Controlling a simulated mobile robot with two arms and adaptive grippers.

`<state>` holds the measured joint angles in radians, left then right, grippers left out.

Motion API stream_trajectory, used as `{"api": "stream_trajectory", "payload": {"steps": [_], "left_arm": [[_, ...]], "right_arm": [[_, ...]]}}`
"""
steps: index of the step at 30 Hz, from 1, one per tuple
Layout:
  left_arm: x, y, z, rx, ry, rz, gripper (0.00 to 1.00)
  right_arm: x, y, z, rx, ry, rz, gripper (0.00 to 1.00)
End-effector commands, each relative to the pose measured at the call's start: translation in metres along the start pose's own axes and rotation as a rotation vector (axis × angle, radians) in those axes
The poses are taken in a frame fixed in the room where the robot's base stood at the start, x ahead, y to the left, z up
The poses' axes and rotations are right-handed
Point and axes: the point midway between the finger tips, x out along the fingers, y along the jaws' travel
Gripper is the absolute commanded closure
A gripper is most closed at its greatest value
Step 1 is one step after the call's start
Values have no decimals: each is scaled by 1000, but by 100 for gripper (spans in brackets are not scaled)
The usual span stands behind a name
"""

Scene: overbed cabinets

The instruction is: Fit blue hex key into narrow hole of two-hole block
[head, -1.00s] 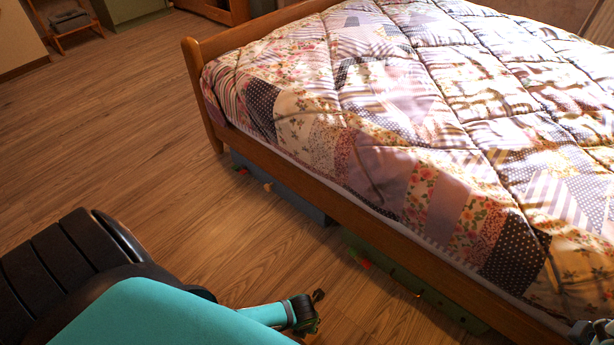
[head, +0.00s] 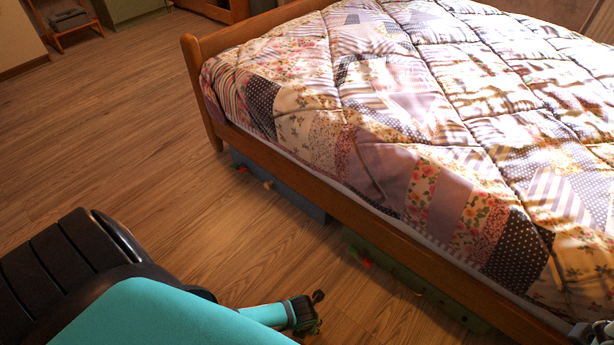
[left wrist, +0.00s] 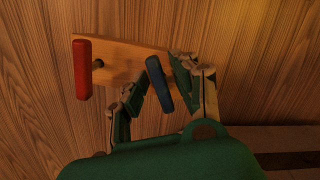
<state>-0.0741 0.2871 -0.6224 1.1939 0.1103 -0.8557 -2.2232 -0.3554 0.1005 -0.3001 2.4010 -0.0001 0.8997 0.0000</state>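The two-hole block (left wrist: 121,62) is a light wooden piece near the floor in the left wrist view. A red-handled key (left wrist: 82,69) stands at its left end, its shaft meeting the block. The blue hex key (left wrist: 159,85) shows as a tilted blue handle over the block's right end; its shaft and tip are hidden. My left gripper (left wrist: 158,75) has a finger on each side of the blue handle; whether they touch it is unclear. The left gripper also shows in the head view (head: 312,308), low over the floor. Part of my right gripper (head: 592,334) shows at the bottom right corner.
A bed with a patchwork quilt (head: 400,130) and wooden side rail (head: 330,212) fills the right. A blue-grey bin (head: 290,190) and a green bin (head: 420,283) sit under it, with small coloured items nearby. The wooden floor (head: 120,130) at left is open.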

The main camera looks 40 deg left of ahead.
Motion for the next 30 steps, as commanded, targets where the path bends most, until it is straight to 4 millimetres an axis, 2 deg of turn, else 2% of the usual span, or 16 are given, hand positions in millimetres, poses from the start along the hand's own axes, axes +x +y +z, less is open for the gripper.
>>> {"api": "stream_trajectory", "payload": {"steps": [9, 14, 30], "left_arm": [[-1, 0, 0, 0, 0, 0, 66], [-12, 0, 1, 2, -3, -1, 66], [-106, 0, 0, 2, -1, 0, 66]], "right_arm": [[2, 1, -1, -3, 9, -1, 60], [2, 0, 0, -2, 7, -1, 60], [1, 0, 0, 0, 5, -1, 60]]}}
